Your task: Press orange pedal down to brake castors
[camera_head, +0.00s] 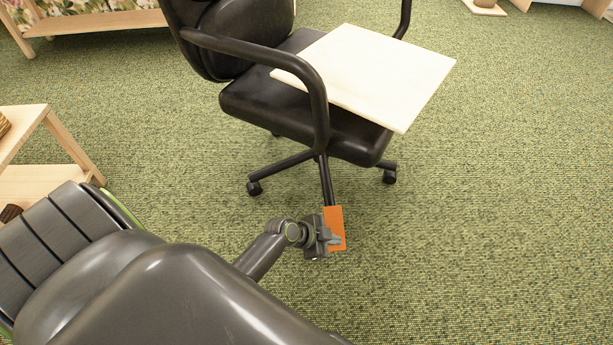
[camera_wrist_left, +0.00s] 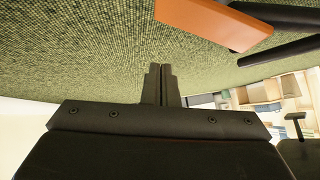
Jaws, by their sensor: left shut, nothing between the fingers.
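The orange pedal (camera_head: 336,214) is a flat rectangular plate low at the front of the black office chair (camera_head: 290,115), near the chair's base. My left gripper (camera_head: 336,241) is shut and empty. In the head view it overlaps the lower left part of the pedal. In the left wrist view the pedal (camera_wrist_left: 212,22) is at the top, apart from the closed fingertips (camera_wrist_left: 160,68). I cannot tell the exact height gap between fingers and pedal. The chair's castors (camera_head: 254,188) rest on the carpet. My right gripper is out of view.
A pale board (camera_head: 375,72) lies across the chair's seat and overhangs its front right side. A wooden shelf (camera_head: 75,160) stands at the left, close to my left arm. Green carpet (camera_head: 480,220) is clear to the right and in front.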

